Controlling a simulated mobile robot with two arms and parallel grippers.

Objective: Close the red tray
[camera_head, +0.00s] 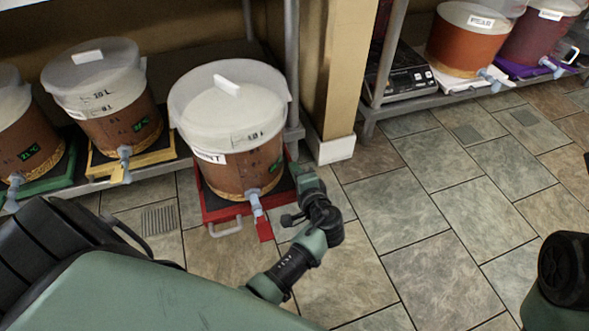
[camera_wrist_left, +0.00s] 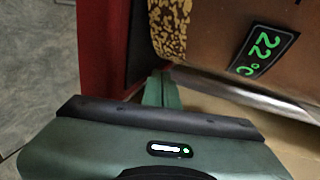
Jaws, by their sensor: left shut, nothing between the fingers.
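My left gripper (camera_head: 303,172) is beside the tray's right side, close to the bucket. In the left wrist view its shut fingers (camera_wrist_left: 161,90) point toward the bucket (camera_wrist_left: 210,35) with a green 22°C label, near a red surface (camera_wrist_left: 102,45), likely the tray. I cannot tell whether they touch. My right gripper is out of view.
A yellow tray (camera_head: 130,167) and a green tray (camera_head: 47,185) hold buckets to the left. A shelf post (camera_head: 292,70) and a tan pillar (camera_head: 338,75) stand behind the gripper. The tiled floor (camera_head: 430,215) is clear to the right.

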